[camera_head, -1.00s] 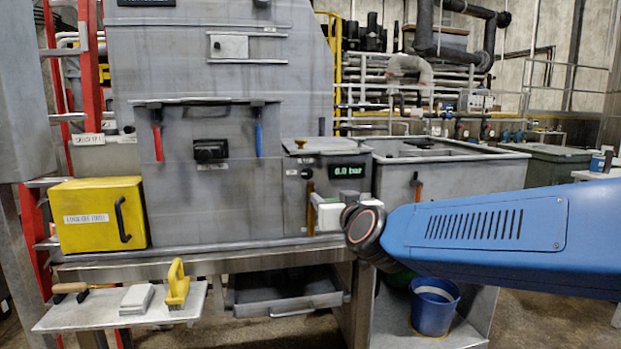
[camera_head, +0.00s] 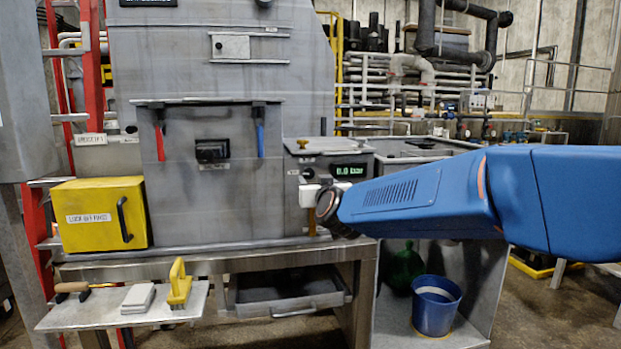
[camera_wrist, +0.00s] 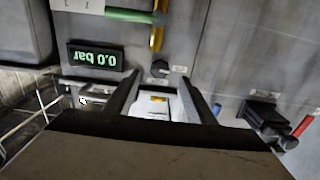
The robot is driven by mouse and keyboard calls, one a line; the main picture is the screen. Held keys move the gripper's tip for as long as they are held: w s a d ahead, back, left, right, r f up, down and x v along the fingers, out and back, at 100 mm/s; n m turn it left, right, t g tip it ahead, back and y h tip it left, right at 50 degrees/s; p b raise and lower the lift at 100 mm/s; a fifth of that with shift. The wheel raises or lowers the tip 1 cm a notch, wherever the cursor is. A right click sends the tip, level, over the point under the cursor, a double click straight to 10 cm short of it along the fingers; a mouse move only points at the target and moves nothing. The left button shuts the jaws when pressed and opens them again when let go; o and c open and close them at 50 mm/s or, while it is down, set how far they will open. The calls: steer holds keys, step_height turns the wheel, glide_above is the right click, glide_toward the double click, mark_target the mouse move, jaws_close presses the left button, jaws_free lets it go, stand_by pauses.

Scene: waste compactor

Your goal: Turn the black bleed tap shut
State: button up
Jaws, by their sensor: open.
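The black bleed tap (camera_wrist: 160,68) is a small dark knob on the grey panel, between the digital display (camera_wrist: 96,59) and the black block with a red handle in the wrist view. In the head view the tap (camera_head: 307,172) shows as a small dark spot left of the display (camera_head: 350,170), which reads 0.0 bar. My gripper (camera_wrist: 161,76) is open, its two dark fingers apart on either side of the tap in the picture. Contact cannot be told. In the head view my gripper (camera_head: 308,194) is just below the tap. The tap's turn position is too small to read.
A brass lever (camera_wrist: 157,38) and a green bar (camera_wrist: 130,14) are close by on the panel. Red (camera_head: 160,140) and blue (camera_head: 260,138) handles hang to the left. A yellow box (camera_head: 100,213) and a shelf (camera_head: 90,314) with tools are further left. A blue bucket (camera_head: 436,305) stands below.

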mark_target(309, 175)
steer(key=shift+x, duration=3)
steer(key=shift+c, duration=0.6)
steer(key=c, duration=0.9)
